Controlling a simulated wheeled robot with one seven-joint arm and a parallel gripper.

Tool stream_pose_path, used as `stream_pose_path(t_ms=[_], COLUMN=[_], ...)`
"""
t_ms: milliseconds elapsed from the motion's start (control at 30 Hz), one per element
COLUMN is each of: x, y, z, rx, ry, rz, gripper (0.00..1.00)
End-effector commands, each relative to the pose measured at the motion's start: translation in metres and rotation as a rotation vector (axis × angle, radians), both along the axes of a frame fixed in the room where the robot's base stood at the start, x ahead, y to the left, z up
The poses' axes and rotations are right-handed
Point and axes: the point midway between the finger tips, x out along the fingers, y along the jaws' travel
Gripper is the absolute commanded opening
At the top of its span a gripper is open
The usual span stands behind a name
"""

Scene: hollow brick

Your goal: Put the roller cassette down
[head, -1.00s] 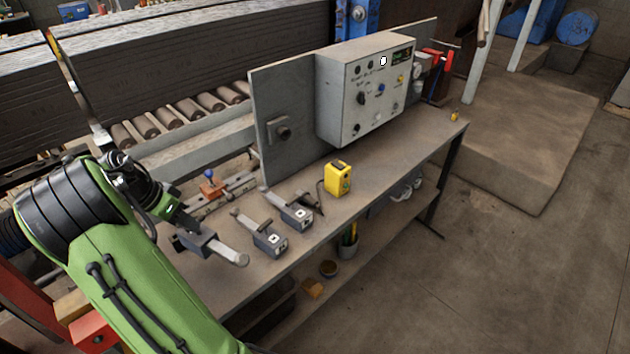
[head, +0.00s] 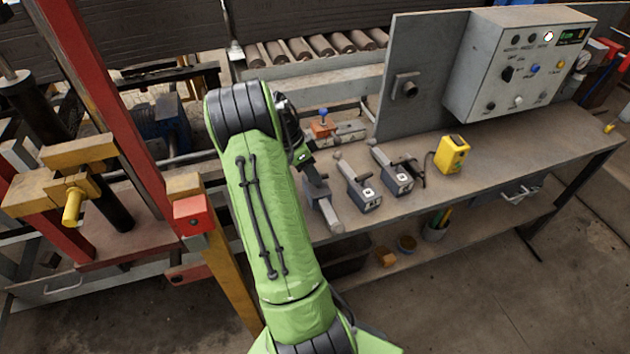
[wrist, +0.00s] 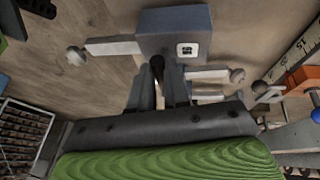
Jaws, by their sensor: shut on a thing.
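My gripper (head: 307,166) is shut on a roller cassette (head: 317,191), a dark grey block with a pale roller that points toward the bench's front edge. It is over the left part of the bench (head: 480,165); whether it touches the top I cannot tell. In the wrist view my gripper (wrist: 159,80) has its two fingers close together at the grey block (wrist: 172,22), which bears a white tag. A pale rod with a rounded end sticks out to its left. The fingers partly hide the grip.
Two similar tagged cassettes, one nearer (head: 366,196) and one farther right (head: 400,180), stand just right of the held one. Beyond are a yellow device (head: 451,153) and a control box (head: 515,65). A blue-knobbed orange fixture (head: 322,130) lies behind. A red post (head: 112,120) stands left.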

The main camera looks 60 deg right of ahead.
Motion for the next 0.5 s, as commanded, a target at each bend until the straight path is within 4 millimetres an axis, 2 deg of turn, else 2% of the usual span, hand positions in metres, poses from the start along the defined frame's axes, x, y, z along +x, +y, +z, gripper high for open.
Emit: stream_pose_path(t_ms=[100, 167, 500], x=[-0.001, -0.001, 0.0], y=[0.0, 0.0, 0.0], z=[-0.025, -0.03, -0.034], rx=[0.001, 0.0, -0.002], ry=[0.002, 0.0, 0.0], rz=[-0.002, -0.002, 0.0], gripper=[0.0, 0.0, 0.0])
